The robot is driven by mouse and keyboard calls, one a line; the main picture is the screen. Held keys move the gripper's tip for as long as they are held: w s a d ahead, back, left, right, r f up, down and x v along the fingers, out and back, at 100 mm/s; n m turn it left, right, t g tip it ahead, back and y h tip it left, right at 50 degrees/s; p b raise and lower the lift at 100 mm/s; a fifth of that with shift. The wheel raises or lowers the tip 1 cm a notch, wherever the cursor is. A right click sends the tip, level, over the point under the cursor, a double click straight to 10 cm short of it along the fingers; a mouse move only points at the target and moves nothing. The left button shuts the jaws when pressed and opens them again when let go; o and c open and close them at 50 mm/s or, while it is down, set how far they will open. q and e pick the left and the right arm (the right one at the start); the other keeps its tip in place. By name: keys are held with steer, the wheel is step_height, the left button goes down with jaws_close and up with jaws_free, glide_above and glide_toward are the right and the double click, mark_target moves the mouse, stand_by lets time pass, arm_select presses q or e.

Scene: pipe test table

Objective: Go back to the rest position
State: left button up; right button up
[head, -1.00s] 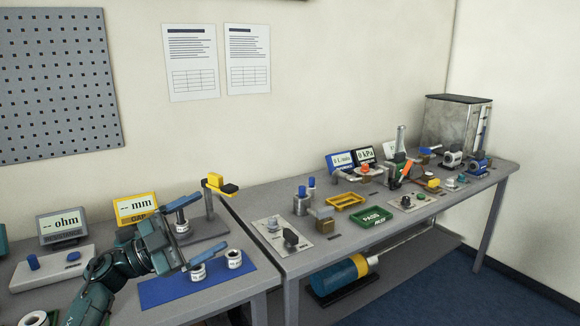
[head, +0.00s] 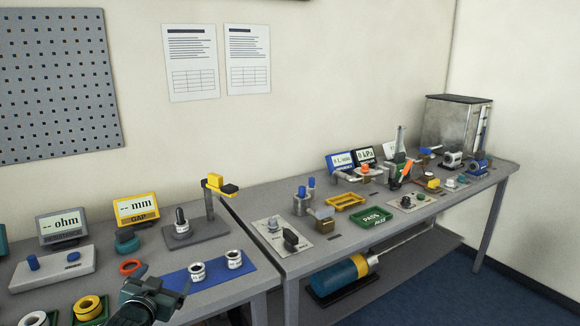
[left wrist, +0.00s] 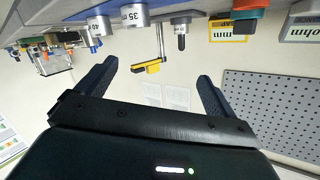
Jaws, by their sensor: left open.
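My left gripper (head: 163,279) is low at the front of the left table in the head view, in front of the blue mat (head: 222,279). Its two fingers are spread in the left wrist view (left wrist: 154,82), with nothing between them. Two white labelled cylinders, one (head: 198,272) left of the other (head: 234,260), stand on the mat, apart from the gripper. The wrist view shows one labelled 35 mm (left wrist: 134,15). My right gripper is in neither current view.
A gauge stand (head: 208,205) with a yellow head, a GAP display (head: 137,209) and a RESISTANCE display (head: 62,226) stand behind the gripper. An orange ring (head: 131,267) and yellow spool (head: 88,307) lie near it. The right table (head: 330,262) holds several fixtures and trays.

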arm_select(q)
steer(key=s+d+f+g+h, duration=0.2)
steer(key=s+d+f, duration=0.6)
steer(key=s+f, duration=0.45)
steer(key=s+d+f+g, duration=0.1)
steer(key=s+d, duration=0.2)
steer(key=s, duration=0.7)
steer(key=s+d+f+g+h, duration=0.1)
steer(key=s+d, duration=0.3)
steer(key=s, duration=0.6)
steer(key=shift+s+d+f+n+g+h, duration=0.2)
steer(key=shift+f+n+g+h, duration=0.1)
steer(key=shift+f+g, duration=0.2)
